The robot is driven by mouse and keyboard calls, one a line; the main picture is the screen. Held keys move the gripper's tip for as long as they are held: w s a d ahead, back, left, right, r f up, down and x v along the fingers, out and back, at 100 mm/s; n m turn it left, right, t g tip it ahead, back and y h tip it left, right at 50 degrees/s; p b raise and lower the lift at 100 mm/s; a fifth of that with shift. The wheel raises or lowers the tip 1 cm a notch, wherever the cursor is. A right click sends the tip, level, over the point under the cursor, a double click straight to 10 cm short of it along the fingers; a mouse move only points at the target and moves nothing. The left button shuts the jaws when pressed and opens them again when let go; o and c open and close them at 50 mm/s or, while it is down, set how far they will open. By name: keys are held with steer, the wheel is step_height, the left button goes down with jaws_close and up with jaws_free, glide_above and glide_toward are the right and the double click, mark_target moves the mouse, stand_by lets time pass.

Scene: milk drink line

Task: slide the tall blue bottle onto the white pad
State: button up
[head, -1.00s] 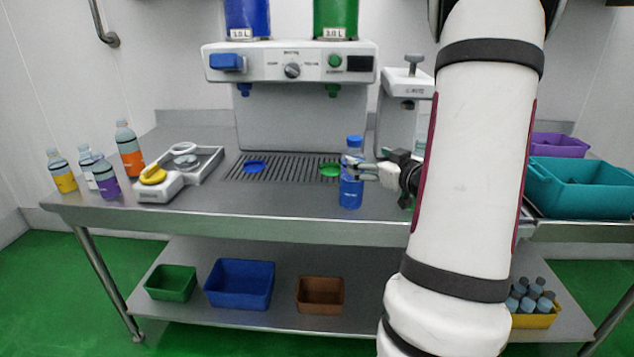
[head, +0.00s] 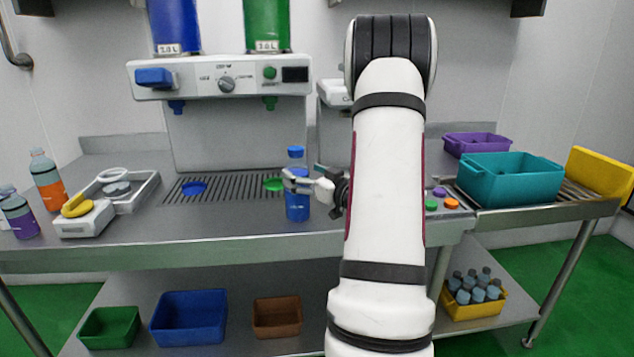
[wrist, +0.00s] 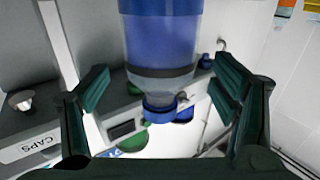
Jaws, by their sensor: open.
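The tall blue bottle (head: 297,205) with a blue cap stands upright on the steel counter, in front of the drip grate and just right of the green disc. My gripper (head: 300,182) is at the bottle's upper part, reaching in from the right. In the wrist view the bottle (wrist: 160,40) appears cap down, between the two spread dark green fingers of my gripper (wrist: 163,78), with gaps on both sides. I cannot make out a white pad in any view; my arm hides part of the counter right of the bottle.
The dispenser (head: 222,80) stands behind the grate (head: 230,187). Coloured buttons (head: 440,203) and a teal crate (head: 510,182) are at right. The counter's front strip left of the bottle is clear.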

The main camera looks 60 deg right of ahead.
steer(key=shift+x, duration=1.85)
steer(key=shift+c, duration=0.2)
steer(key=c, duration=1.8)
steer(key=shift+o, duration=0.2)
steer(key=shift+d+r+p, duration=0.1)
steer(key=shift+d+p, duration=0.5)
steer(key=shift+d, duration=2.5)
